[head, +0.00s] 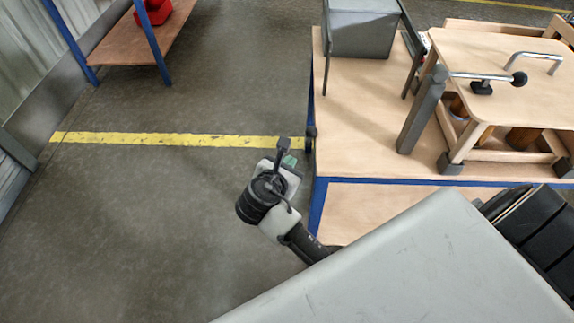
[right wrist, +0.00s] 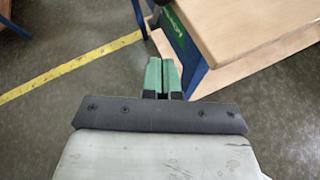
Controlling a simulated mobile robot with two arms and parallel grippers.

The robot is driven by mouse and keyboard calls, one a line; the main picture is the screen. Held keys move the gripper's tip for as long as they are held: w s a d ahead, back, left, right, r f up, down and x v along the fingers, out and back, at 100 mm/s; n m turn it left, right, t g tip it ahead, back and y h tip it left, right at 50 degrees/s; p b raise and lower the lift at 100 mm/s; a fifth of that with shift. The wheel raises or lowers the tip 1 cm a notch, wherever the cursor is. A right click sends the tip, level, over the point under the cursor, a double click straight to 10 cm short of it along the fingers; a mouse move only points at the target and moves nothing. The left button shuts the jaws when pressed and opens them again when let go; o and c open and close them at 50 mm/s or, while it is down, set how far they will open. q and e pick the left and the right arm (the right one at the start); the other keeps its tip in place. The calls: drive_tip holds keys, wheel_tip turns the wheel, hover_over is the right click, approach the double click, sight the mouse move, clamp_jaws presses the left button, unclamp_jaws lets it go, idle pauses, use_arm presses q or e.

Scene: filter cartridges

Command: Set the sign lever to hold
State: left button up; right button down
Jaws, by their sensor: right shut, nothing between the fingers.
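My right gripper (head: 286,155) hangs over the floor just left of the workbench's end. Its green fingers (right wrist: 163,76) are shut together and empty in the right wrist view. A green sign with pale lettering (right wrist: 173,24) is on the bench's end face, beyond the fingertips. A small dark part, possibly the sign lever, shows at the bench edge in the head view (head: 310,133) and beside the sign in the right wrist view (right wrist: 154,7). The fingers look apart from it. Its setting cannot be read. My left gripper is not in view.
The wooden workbench (head: 350,150) with blue frame carries a grey box (head: 362,30) and a wooden fixture (head: 500,60) with a metal clamp handle (head: 485,76) over brown cartridges (head: 522,138). A shelf (head: 130,45) with a red bin (head: 153,10) stands back left. The floor left is clear.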

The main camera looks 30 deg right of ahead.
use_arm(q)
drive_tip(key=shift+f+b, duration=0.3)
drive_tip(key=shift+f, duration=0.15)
use_arm(e)
drive_tip(key=w+d+f, duration=0.1)
drive_tip(key=w+d, duration=0.4)
drive_tip(key=d, duration=0.2)
drive_tip(key=shift+d, duration=0.25)
